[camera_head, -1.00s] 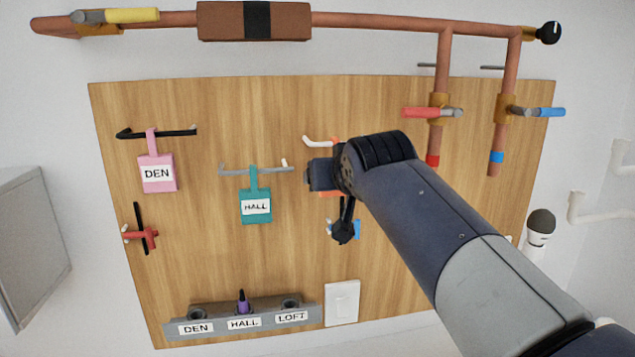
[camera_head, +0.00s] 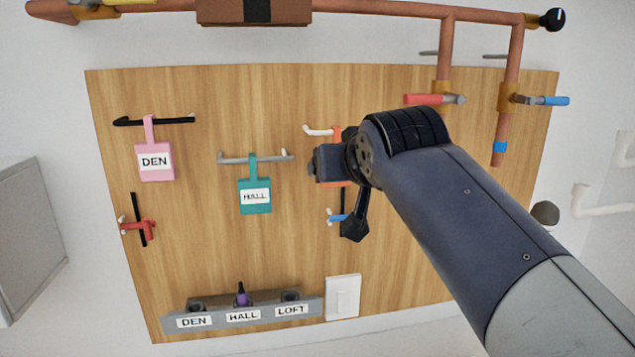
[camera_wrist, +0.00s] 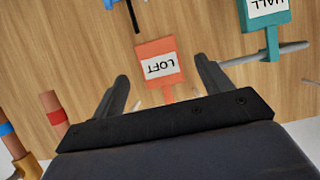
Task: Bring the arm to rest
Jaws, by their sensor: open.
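My gripper (camera_wrist: 160,97) is open in the wrist view, its two dark fingers spread with nothing between them touching. The orange LOFT tag (camera_wrist: 157,63) hangs on the wooden board beyond the fingertips and shows between them. In the head view my arm comes in from the lower right and its wrist covers most of the LOFT tag; only orange bits (camera_head: 337,133) and a white hook (camera_head: 318,130) show. The fingertips are hard to make out in the head view.
The wooden board (camera_head: 210,105) bears a pink DEN tag (camera_head: 155,162), a teal HALL tag (camera_head: 255,196), a red-handled item (camera_head: 137,228), a labelled grey rack (camera_head: 215,317) and a white switch (camera_head: 342,297). Copper pipes with red (camera_head: 424,99) and blue (camera_head: 540,100) valve handles run above and right.

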